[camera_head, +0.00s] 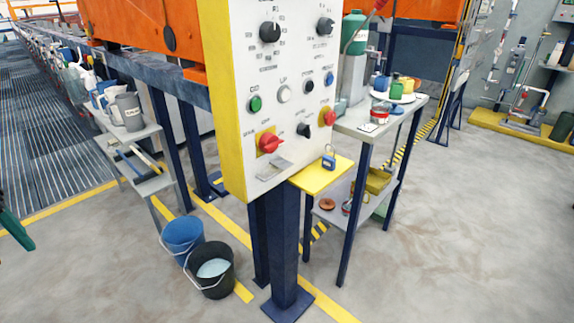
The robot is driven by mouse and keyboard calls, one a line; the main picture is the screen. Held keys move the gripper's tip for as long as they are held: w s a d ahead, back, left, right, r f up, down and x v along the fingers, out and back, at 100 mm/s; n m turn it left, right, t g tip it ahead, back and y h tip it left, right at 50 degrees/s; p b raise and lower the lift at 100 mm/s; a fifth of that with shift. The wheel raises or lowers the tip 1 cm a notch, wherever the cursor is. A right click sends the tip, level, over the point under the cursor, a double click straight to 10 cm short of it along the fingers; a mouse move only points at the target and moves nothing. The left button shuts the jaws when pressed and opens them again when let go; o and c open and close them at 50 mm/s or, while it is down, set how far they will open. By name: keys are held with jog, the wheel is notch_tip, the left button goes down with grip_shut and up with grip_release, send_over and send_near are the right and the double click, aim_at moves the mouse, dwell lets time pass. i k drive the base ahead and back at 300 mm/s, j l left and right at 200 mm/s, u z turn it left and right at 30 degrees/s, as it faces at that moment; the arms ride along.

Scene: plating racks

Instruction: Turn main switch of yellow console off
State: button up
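The console (233,104) has a white slanted face with yellow sides and stands on a dark blue post. A red rotary switch (269,143) sits on a yellow square plate at its lower left; its label is too small to read, and its exact setting is unclear. A second red knob (327,117) on a yellow backing is at the lower right. A dark green piece (15,230) at the far left edge looks like part of my gripper, well away from the console. The rest is cut off, so its opening cannot be seen.
A yellow shelf (321,174) with a blue padlock (328,161) juts out below the console's right side. A blue bucket (182,236) and a black bucket (211,270) stand below left. Tables flank the console. The floor in front is clear.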

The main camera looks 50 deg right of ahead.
aim_at(268, 142)
jog(key=k+l+z, duration=0.15)
jog(key=z, duration=0.25)
jog(key=k+l+z, duration=0.1)
jog(key=z, duration=0.35)
